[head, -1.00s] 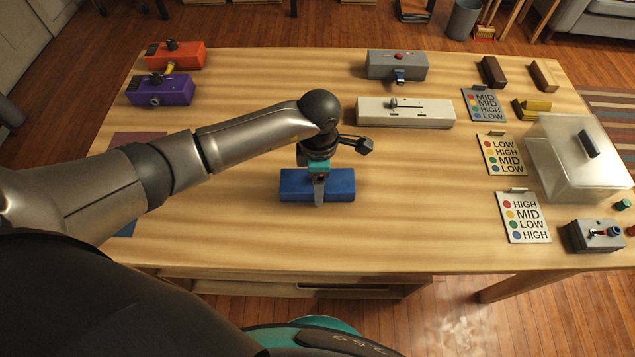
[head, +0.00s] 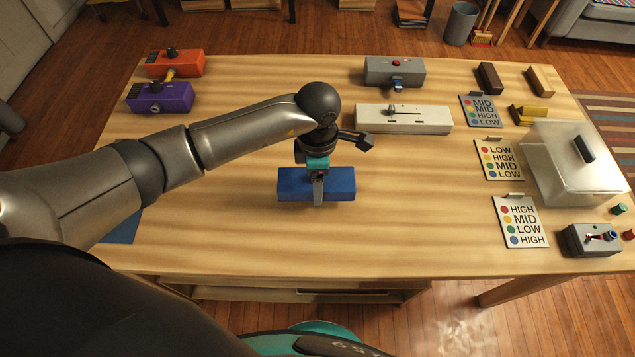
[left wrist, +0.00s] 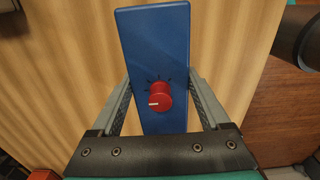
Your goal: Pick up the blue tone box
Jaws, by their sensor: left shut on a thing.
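The blue tone box (head: 291,184) is a long blue block near the middle of the table in the head view. The left wrist view shows its blue top (left wrist: 155,40) with a red knob (left wrist: 159,96) and dark tick marks around it. My left gripper (head: 318,190) comes down over the middle of the box and is shut on it. In the left wrist view its fingers (left wrist: 161,85) lie along both long sides of the box. I cannot clearly tell how far the box is above the tabletop. My right gripper is not in view.
Orange (head: 190,65) and purple (head: 178,98) boxes stand back left. A grey box (head: 410,72) and a white box (head: 425,122) stand behind the blue one. Cards (head: 520,222) and a clear-walled case (head: 565,180) are at right. The table's front middle is clear.

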